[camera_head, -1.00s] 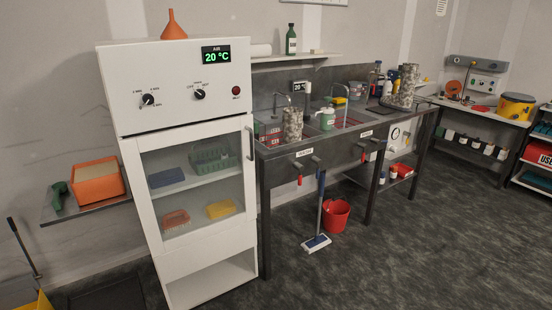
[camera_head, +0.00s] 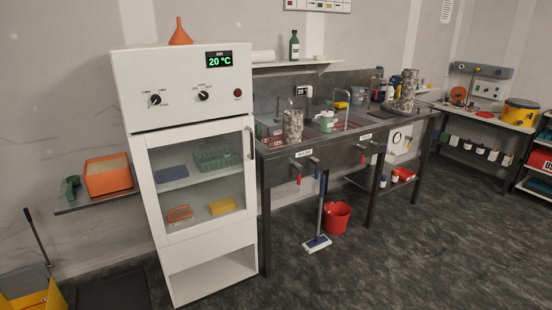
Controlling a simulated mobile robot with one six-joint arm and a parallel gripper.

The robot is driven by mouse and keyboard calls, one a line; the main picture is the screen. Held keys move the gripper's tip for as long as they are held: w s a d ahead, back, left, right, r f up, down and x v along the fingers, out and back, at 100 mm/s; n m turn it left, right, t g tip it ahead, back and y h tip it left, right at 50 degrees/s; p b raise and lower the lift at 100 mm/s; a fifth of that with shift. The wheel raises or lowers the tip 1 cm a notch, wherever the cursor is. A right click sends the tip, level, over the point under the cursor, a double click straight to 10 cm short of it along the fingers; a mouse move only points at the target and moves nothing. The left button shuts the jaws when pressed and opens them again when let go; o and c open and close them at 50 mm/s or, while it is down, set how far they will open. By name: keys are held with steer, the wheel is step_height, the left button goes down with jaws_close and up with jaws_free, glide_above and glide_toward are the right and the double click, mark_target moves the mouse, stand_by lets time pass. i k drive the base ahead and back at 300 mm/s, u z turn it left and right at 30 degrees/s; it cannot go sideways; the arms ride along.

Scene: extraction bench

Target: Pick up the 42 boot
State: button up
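No boot with a readable 42 shows. A mottled grey, boot-like shape (camera_head: 407,92) stands upright at the right end of the steel bench (camera_head: 262,190), with a wider foot at its base. A second mottled grey upright shape (camera_head: 292,126) stands at the bench's left part, beside a sink; I cannot tell if it is a boot. Any size marks are too small to read. My gripper is not in view.
A white cabinet (camera_head: 205,258) with a glass door and a 20 °C display stands left of the bench. The floor at right is clear.

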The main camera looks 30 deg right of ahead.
mark_target(292, 124)
steer(key=z, duration=0.15)
steer(key=i, duration=0.9)
steer(key=u, duration=0.05)
